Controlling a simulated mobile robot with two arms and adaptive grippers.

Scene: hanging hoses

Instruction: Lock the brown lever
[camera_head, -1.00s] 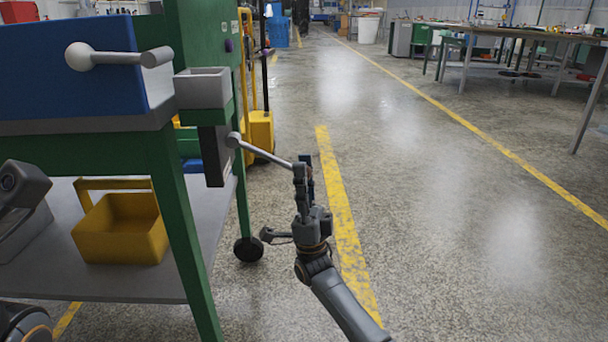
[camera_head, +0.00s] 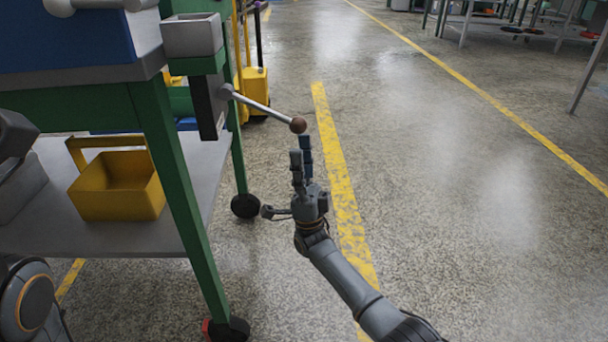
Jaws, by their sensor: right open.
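The brown lever is a grey metal rod (camera_head: 262,108) with a round brown knob (camera_head: 298,125) at its free end. It slopes down to the right from a dark mount (camera_head: 209,105) on the side of the green cart. My right gripper (camera_head: 302,149) is open and empty, its fingers pointing up just below the knob. A small gap seems to show between fingertips and knob, though depth is hard to judge. My left gripper is not in view.
The green cart (camera_head: 180,180) on wheels fills the left side, with a yellow bin (camera_head: 118,187) on its lower shelf and a grey box (camera_head: 192,36) above the lever mount. A yellow pallet jack (camera_head: 250,90) stands behind.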

